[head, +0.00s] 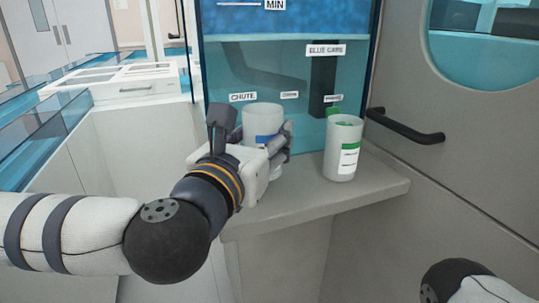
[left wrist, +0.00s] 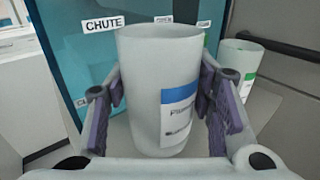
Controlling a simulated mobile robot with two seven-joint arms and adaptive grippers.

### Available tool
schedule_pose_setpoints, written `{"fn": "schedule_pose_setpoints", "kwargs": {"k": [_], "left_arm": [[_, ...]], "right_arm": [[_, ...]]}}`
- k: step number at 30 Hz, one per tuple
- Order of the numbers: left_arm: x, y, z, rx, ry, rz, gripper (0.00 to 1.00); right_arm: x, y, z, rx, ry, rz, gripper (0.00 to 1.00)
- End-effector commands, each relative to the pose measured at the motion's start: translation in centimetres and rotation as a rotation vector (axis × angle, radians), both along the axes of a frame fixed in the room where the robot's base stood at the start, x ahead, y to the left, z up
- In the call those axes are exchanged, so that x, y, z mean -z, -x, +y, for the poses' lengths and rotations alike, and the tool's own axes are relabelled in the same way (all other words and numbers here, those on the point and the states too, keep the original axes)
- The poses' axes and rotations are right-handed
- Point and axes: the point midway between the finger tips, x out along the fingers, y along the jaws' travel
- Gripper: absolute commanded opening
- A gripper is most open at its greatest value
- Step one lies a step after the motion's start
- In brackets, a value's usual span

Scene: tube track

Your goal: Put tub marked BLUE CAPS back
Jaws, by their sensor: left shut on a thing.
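A white tub with a blue-banded label (head: 262,120) is at the ledge in front of the teal panel. My left gripper (head: 267,145) is shut around its sides. In the left wrist view the same tub (left wrist: 160,95) stands upright between the two purple-padded fingers. I cannot tell whether its base touches the ledge. A sign reading BLUE CAPS (head: 325,50) is on the panel above and to the right. My right gripper is not in view; only part of my right arm shows at the lower right.
A second white tub with a green-banded label and green contents (head: 343,150) stands on the grey ledge (head: 330,195) to the right. It also shows in the left wrist view (left wrist: 238,62). A dark door handle (head: 405,128) juts out beyond it. A CHUTE sign (head: 243,97) is on the panel.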

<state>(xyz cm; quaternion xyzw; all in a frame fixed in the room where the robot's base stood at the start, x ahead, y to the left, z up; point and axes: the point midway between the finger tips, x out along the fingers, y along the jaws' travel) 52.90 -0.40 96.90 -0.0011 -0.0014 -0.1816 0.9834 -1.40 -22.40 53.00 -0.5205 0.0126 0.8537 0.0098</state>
Motion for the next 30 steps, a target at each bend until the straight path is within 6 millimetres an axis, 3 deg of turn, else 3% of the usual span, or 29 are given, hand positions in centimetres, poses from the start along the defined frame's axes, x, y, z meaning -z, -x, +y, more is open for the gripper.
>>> {"fn": "schedule_pose_setpoints", "kwargs": {"k": [6, 16, 17, 19, 30], "left_arm": [[4.2, 0.4, 0.4, -0.002, -0.001, 0.005, 0.18], [3.9, 0.4, 0.5, -0.003, -0.002, -0.002, 0.18], [3.9, 0.4, 0.5, -0.003, -0.002, -0.002, 0.54], [3.8, 0.4, 0.5, -0.003, -0.002, -0.002, 0.69], [3.2, 0.5, 0.5, -0.003, -0.002, -0.004, 0.69]], "right_arm": [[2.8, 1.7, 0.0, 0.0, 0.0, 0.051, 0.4], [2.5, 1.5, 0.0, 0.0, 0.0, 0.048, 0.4], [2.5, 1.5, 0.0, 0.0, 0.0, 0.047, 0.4], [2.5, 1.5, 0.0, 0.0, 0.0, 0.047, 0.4], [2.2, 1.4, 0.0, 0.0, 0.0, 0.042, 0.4]]}}
